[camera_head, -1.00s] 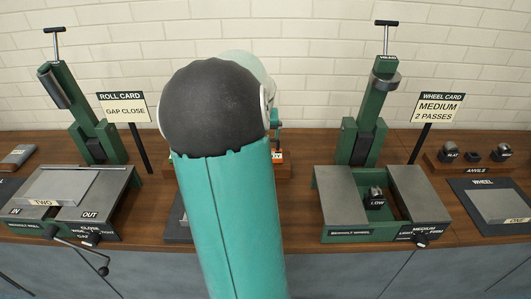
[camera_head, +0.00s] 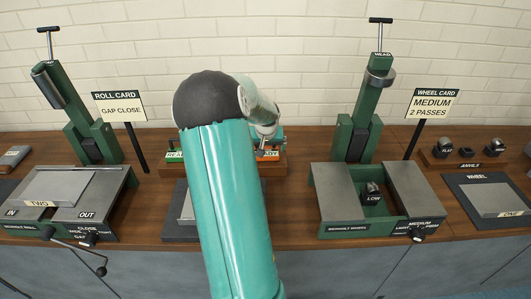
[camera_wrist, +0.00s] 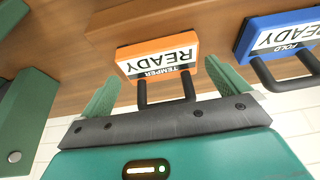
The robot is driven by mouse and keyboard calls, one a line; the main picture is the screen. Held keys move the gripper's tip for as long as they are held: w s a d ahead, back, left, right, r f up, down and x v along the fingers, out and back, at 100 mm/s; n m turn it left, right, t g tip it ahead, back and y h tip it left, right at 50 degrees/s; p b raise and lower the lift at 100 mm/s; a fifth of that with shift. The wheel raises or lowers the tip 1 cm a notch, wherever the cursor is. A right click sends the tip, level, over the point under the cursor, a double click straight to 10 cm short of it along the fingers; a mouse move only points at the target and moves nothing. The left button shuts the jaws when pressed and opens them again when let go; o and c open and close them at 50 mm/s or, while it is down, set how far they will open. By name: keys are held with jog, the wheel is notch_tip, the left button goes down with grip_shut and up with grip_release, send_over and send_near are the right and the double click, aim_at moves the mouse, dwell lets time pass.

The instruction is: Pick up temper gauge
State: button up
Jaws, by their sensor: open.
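The temper gauge (camera_wrist: 160,60) is an orange block with a white label reading TEMPER READY, upside down in the wrist view. My gripper (camera_wrist: 162,78) is open, with green finger pads on either side of the prongs and the tips close to the block's near edge. Whether a pad touches the block I cannot tell. In the head view my gripper (camera_head: 266,143) is right above the rack.
A blue FOLD READY gauge (camera_wrist: 280,35) stands close beside on the right in the wrist view. A green-edged READY gauge (camera_head: 175,155) sits on the rack's left. The bead roll machine (camera_head: 70,200) and wheel machine (camera_head: 408,190) flank the rack.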

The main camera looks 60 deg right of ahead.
jog(key=x, duration=0.2)
jog(key=shift+d+f, duration=0.1)
jog(key=shift+f, duration=0.3)
jog(key=c, duration=0.9)
jog(key=shift+o, duration=0.2)
jog(key=shift+r, duration=0.1)
jog(key=shift+w+r, duration=0.1)
jog(key=shift+r, duration=0.4)
notch_tip(320, 180, up, 2)
jog(key=shift+r, duration=0.2)
jog(key=s+a+r, duration=0.1)
jog(key=a+r, duration=0.8)
jog(key=a, duration=0.5)
jog(key=shift+s+r, duration=0.15)
jog(key=shift+r, duration=0.05)
